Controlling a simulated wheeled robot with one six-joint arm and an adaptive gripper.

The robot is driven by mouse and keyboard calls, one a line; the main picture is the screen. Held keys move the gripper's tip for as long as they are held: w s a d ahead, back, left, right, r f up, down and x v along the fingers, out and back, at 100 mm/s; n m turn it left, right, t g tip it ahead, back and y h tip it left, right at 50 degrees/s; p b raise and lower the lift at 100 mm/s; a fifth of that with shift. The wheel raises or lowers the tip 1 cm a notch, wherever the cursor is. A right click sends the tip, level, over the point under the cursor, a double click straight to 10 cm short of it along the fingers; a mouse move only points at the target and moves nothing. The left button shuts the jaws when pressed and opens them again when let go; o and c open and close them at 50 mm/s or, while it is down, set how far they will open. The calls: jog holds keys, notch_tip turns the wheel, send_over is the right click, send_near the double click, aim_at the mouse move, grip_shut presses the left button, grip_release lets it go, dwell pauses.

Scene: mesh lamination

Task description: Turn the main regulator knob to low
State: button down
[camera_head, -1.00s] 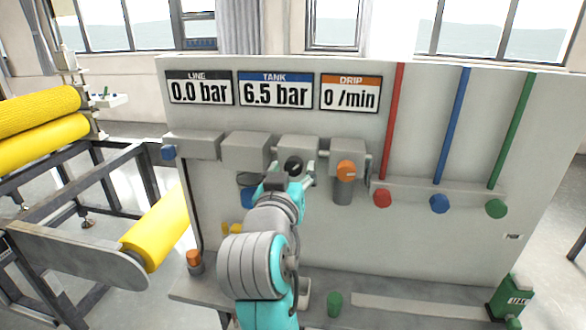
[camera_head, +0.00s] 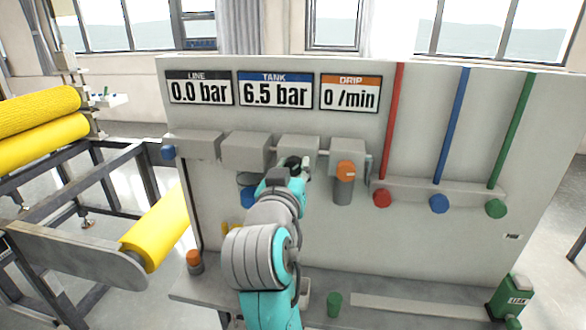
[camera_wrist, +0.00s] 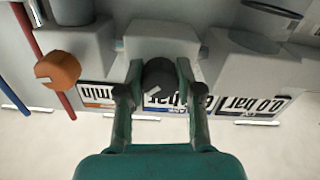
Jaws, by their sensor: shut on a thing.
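The black regulator knob (camera_wrist: 158,78) has a pale pointer mark and sits on the third grey block (camera_head: 298,148) from the left on the panel. In the wrist view it lies between the two fingers of my gripper (camera_wrist: 158,84), which are shut on its sides. In the head view the knob (camera_head: 293,162) is partly hidden by my gripper (camera_head: 299,170). The low mark for the knob cannot be made out. The LINE display (camera_head: 200,88) reads 0.0 bar and the TANK display (camera_head: 275,90) reads 6.5 bar.
An orange knob (camera_head: 346,171) is close on the right. A blue knob (camera_head: 168,152) is at the far left. Red (camera_head: 382,198), blue (camera_head: 439,204) and green (camera_head: 495,208) knobs sit under coloured pipes. The DRIP display (camera_head: 349,92) reads 0 /min.

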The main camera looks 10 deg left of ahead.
jog(key=n, duration=0.4)
jog(key=shift+n, duration=0.4)
jog(key=n, duration=0.4)
jog(key=shift+n, duration=0.3)
jog(key=c, duration=0.7)
grip_release()
jog(key=shift+c, duration=0.2)
jog(key=shift+s, duration=0.1)
jog(key=s, duration=1.1)
jog(key=shift+s+a, duration=0.2)
jog(key=shift+s, duration=0.2)
